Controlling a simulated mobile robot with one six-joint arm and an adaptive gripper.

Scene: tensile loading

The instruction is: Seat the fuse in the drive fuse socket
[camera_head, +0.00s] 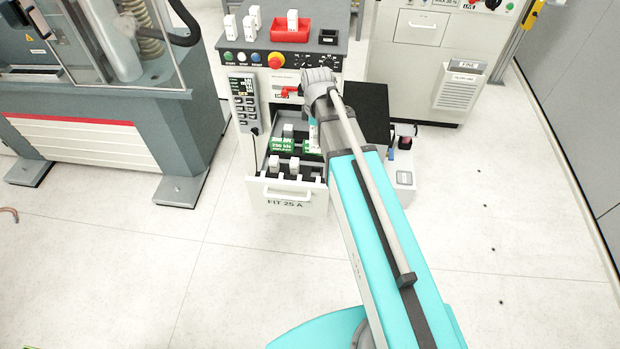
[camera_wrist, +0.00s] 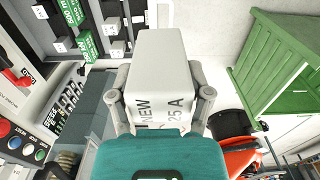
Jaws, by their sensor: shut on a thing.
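My gripper (camera_wrist: 162,92) is shut on a pale grey fuse (camera_wrist: 160,60) marked "NEW" and "25 A", which fills the middle of the wrist view. In the head view my arm hides the gripper and the held fuse. A small black socket-like block (camera_head: 328,37) sits on the right of the cabinet top; I cannot tell whether it is the drive fuse socket. The open drawer (camera_head: 287,203) marked "FIT 25 A" holds several white fuses and green boxes, and shows at the upper left of the wrist view.
A red tray (camera_head: 290,31) with a white block stands on the cabinet top (camera_head: 270,47), beside several white blocks. The control panel (camera_head: 243,60) has coloured buttons. A black-topped unit (camera_head: 370,110) stands right of my wrist.

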